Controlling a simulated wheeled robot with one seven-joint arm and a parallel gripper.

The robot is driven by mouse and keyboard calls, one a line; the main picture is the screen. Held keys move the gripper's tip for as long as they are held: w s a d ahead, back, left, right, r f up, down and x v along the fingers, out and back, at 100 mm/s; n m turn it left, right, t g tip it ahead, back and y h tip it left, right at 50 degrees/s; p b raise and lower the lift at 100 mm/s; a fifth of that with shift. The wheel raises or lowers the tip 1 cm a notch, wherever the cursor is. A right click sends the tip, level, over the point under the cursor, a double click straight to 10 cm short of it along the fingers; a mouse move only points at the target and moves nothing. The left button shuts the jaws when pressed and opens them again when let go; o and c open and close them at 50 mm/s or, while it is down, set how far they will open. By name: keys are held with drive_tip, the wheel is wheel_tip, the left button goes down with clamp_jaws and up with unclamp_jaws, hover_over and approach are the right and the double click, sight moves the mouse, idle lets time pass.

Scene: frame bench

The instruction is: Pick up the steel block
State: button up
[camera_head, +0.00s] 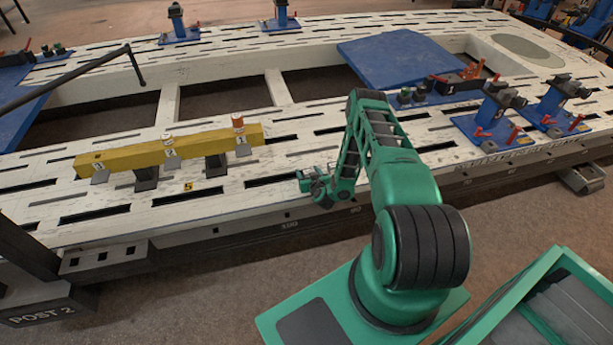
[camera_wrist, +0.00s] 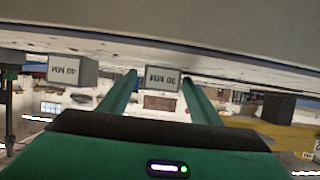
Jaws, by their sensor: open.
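Two grey blocks show upside down in the wrist view, beneath the pale bench top that fills its upper edge. The block marked 30 MM (camera_wrist: 162,78) appears between my two green fingers, with a gap on each side. The block marked 40 MM (camera_wrist: 72,70) is to its left, outside the fingers. Both look like metal; I cannot tell which one is called the steel block. My gripper (camera_wrist: 160,86) is open and empty. In the head view my gripper (camera_head: 304,182) is low over the bench's near rail; I cannot make out the grey blocks there.
A yellow beam (camera_head: 135,160) on dark supports lies left of my gripper on the slotted white bench (camera_head: 280,205). Blue clamp stands (camera_head: 487,122) stand at right, and a blue plate (camera_head: 395,60) lies behind. The near rail left of my gripper is clear up to the beam.

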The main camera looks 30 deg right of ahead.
clamp_jaws()
